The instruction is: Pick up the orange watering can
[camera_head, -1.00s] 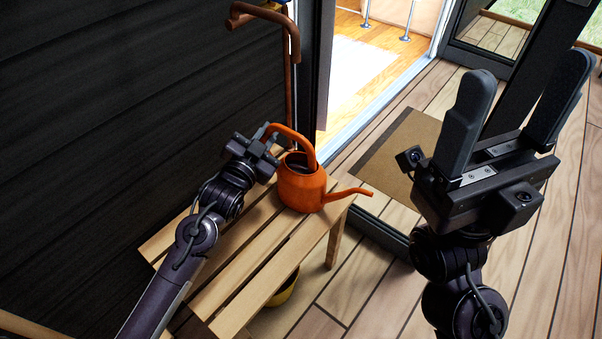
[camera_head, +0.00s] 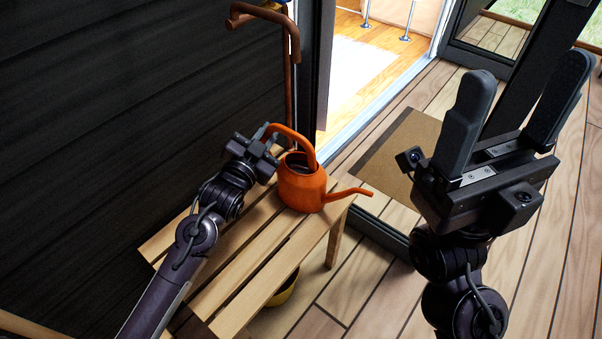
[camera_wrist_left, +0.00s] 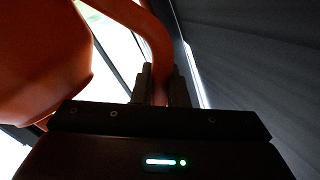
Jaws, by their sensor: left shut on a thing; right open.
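The orange watering can (camera_head: 301,187) stands upright on the slatted wooden bench (camera_head: 228,268), near its far right end. Its spout points right and its arched handle is on the left. My left gripper (camera_head: 268,144) is at the left side of the handle. In the left wrist view, the left gripper (camera_wrist_left: 160,88) is shut on the handle, with a finger on each side. The can's body (camera_wrist_left: 45,60) shows at left there. My right gripper (camera_head: 522,105) is raised at the right, open and empty, with its fingers pointing up.
A dark plank wall (camera_head: 120,110) runs along the left of the bench. A yellow pot (camera_head: 284,291) is partly hidden under the bench. A brown mat (camera_head: 402,155) lies before the doorway; deck right of the bench is clear.

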